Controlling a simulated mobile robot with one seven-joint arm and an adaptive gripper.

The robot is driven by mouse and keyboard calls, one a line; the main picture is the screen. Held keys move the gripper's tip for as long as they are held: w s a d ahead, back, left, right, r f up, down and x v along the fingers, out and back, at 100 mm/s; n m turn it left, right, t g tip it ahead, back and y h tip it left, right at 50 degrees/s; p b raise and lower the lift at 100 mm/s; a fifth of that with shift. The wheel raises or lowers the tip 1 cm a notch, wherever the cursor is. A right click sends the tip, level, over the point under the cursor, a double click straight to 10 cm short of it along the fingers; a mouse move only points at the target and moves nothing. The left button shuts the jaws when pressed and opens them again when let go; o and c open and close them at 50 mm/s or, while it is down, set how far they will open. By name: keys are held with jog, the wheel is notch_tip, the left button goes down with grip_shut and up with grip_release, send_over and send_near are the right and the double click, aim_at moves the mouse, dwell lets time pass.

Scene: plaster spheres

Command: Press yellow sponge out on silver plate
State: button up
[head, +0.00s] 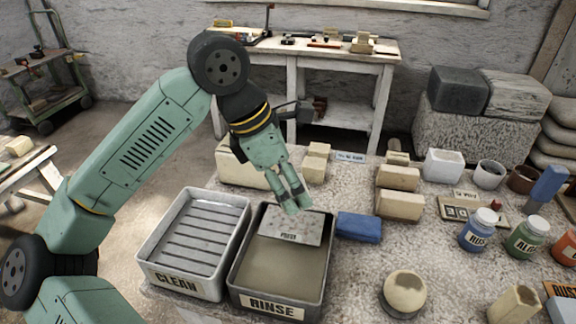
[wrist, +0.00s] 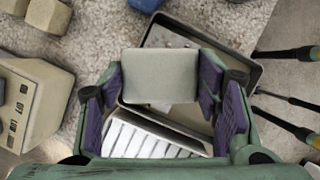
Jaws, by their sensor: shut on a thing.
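My gripper (head: 298,208) points down over the silver plate (head: 292,226), a perforated sheet with a small label across the back of the RINSE tray (head: 235,275). In the wrist view my gripper (wrist: 161,85) is shut on a pale, dull block between its purple pads. This block, the yellow sponge (wrist: 160,75) by its shape and place, looks more beige-grey than yellow. In the head view the fingers hide it. The silver plate shows partly behind it in the wrist view (wrist: 163,38). I cannot tell whether the sponge touches the plate.
The slatted CLEAN tray (head: 205,236) stands left of the RINSE tray. A blue sponge (head: 358,227) lies just right of the plate. Beige blocks (head: 400,204) stand behind it, and a round plaster piece (head: 405,292) is at the front. Paint jars (head: 479,230) are further right.

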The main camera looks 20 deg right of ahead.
aim_at(296, 223)
jog(key=shift+s+f+b, duration=0.15)
jog(key=shift+f+b, duration=0.35)
jog(key=shift+f, duration=0.45)
jog(key=shift+f+b, duration=0.75)
jog(key=shift+f, duration=1.3)
jog(key=shift+f+b, duration=1.15)
jog(key=shift+b, duration=0.5)
dwell(0.8)
jog(key=shift+r, duration=0.15)
dwell(0.6)
jog(key=shift+r+p, duration=1.75)
jog(key=shift+r, duration=1.65)
